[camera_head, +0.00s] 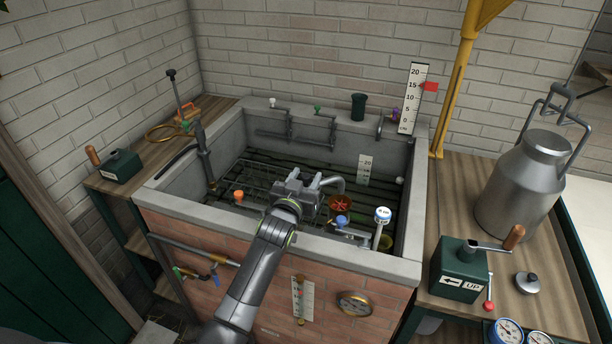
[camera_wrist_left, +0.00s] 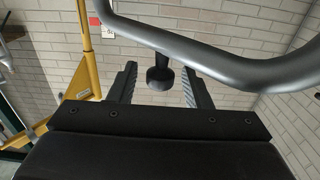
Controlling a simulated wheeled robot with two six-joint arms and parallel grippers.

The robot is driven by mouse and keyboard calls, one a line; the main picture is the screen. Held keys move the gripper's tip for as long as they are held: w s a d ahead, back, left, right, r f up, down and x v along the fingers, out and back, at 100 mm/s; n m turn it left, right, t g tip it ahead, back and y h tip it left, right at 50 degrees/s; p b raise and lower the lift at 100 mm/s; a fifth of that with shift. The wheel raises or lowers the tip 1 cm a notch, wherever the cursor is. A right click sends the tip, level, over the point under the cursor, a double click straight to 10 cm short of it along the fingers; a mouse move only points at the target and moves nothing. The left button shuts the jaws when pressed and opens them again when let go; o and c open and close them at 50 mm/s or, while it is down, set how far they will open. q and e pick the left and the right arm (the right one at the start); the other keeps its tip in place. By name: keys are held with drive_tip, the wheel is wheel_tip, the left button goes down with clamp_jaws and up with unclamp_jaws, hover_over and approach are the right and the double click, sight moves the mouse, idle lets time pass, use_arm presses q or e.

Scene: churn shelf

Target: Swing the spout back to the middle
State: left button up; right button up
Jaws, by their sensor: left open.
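A grey curved pipe, which looks like the spout (camera_head: 334,180), shows just right of my left gripper (camera_head: 305,178) over the sunken basin. In the left wrist view a thick grey curved pipe (camera_wrist_left: 215,62) crosses the top, close to the camera. A dark round knob (camera_wrist_left: 159,78) on a short stem shows between the two fingers of my left gripper (camera_wrist_left: 160,85). The fingers are apart, and I cannot tell whether they touch the knob. My gripper hides part of the pipe and its base in the head view. My right gripper is not in view.
The basin's stone rim (camera_head: 270,235) surrounds the work area. A milk can (camera_head: 525,185) and green crank box (camera_head: 459,268) stand right.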

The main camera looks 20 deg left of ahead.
use_arm(q)
drive_tip(key=shift+w, duration=0.4)
drive_tip(key=c, duration=0.9)
clamp_jaws()
